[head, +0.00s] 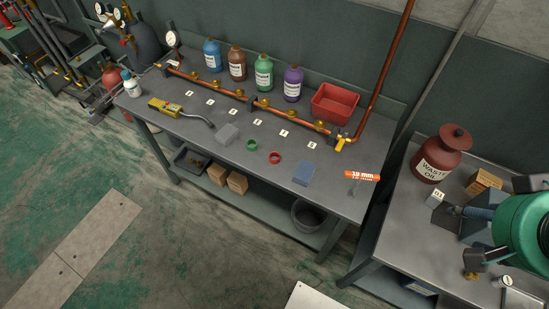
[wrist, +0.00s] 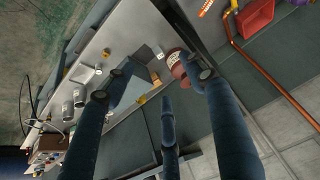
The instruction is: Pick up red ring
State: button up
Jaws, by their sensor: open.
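The red ring (head: 275,157) lies flat on the grey workbench (head: 318,190). It is right of a green ring (head: 252,145) and left of a blue block (head: 303,173). My gripper (head: 464,234) is at the right of the head view, over the right-hand table and well away from the ring. In the wrist view my gripper (wrist: 165,86) has its blue fingers spread with nothing between them. The red ring does not show in the wrist view.
A copper manifold pipe (head: 245,98) runs along the bench behind the rings. Several coloured bottles (head: 264,73) and a red bin (head: 335,103) stand behind it. A waste oil jug (head: 441,156) stands near my gripper; it also shows in the wrist view (wrist: 178,66).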

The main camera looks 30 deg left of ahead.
jog(key=w+a+f+n+g+y, duration=0.1)
jog(key=w+a+f+n+g, duration=0.2)
jog(key=w+a, duration=1.8)
jog(key=a+f+g, duration=0.1)
jog(key=a+f, duration=1.1)
jog(key=a, duration=0.3)
jog(key=a+f+g+h+p, duration=0.1)
jog(key=a+f, duration=1)
jog(key=a, duration=0.5)
jog(key=shift+a+f+n+g, duration=0.2)
jog(key=shift+f+n+g, duration=0.1)
jog(key=shift+f, duration=0.05)
jog(key=shift+s, duration=0.1)
jog(key=shift+f, duration=4.3)
